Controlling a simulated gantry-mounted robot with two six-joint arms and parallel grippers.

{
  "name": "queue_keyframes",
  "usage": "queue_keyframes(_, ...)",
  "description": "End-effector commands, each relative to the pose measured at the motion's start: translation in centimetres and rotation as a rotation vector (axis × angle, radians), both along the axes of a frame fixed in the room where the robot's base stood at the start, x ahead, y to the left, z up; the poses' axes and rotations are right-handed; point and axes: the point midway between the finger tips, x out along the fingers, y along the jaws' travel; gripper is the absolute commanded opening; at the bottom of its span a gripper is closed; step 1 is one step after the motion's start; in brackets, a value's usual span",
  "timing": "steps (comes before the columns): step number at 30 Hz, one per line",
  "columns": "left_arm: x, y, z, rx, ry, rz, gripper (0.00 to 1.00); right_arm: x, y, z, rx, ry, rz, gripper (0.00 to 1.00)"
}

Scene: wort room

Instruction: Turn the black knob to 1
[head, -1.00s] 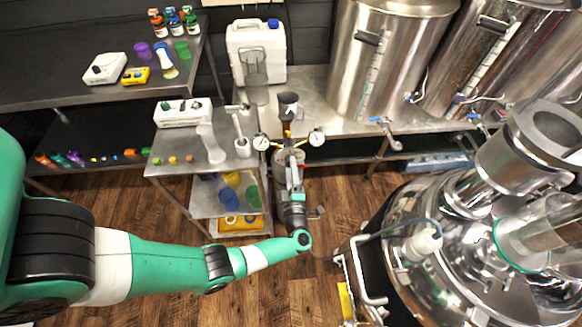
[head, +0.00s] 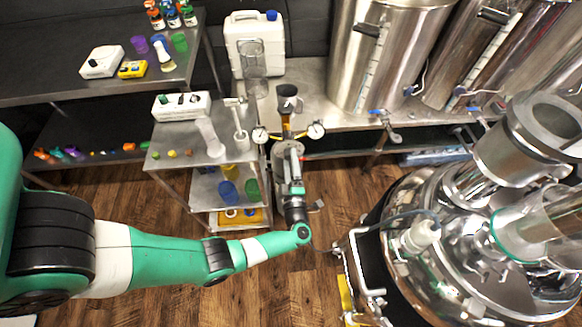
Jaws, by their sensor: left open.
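A black knob (head: 287,91) stands upright at the top of a pressure regulator (head: 286,127) with two round gauges, in the middle of the head view. The regulator is on a grey gas cylinder (head: 280,192). Any marks on the knob are too small to read. My left arm comes in from the left and bends toward the cylinder. My left gripper (head: 291,158) is open, just below the regulator in the picture and apart from the knob. Its fingers are small and hard to make out against the cylinder. My right gripper is not in view.
A steel cart (head: 163,163) with a white device and bottles stands left of the cylinder. A white canister (head: 254,42) and tall steel tanks (head: 382,60) stand on the bench behind. A large steel vessel (head: 450,240) fills the right side. Wooden floor lies between.

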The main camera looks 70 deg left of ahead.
Motion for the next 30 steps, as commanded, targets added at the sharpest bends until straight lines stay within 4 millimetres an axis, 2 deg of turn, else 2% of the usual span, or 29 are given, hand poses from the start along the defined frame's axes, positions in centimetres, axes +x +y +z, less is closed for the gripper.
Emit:
queue_keyframes(5,-0.7,-2.7,-0.1,-0.001,0.002,-0.007,0.75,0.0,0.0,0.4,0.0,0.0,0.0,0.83)
queue_keyframes(12,-2.5,-8.1,-0.6,0.001,0.001,-0.008,0.75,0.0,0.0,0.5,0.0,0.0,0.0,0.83)
queue_keyframes(15,-3.0,-9.7,-0.7,0.0,0.0,-0.005,0.75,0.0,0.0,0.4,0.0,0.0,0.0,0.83)
queue_keyframes(20,-3.4,-10.8,-0.8,0.0,0.001,-0.001,0.75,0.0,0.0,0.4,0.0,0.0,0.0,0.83)
queue_keyframes(30,-3.5,-10.8,-0.8,0.0,0.0,0.0,0.75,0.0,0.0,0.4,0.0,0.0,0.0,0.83)
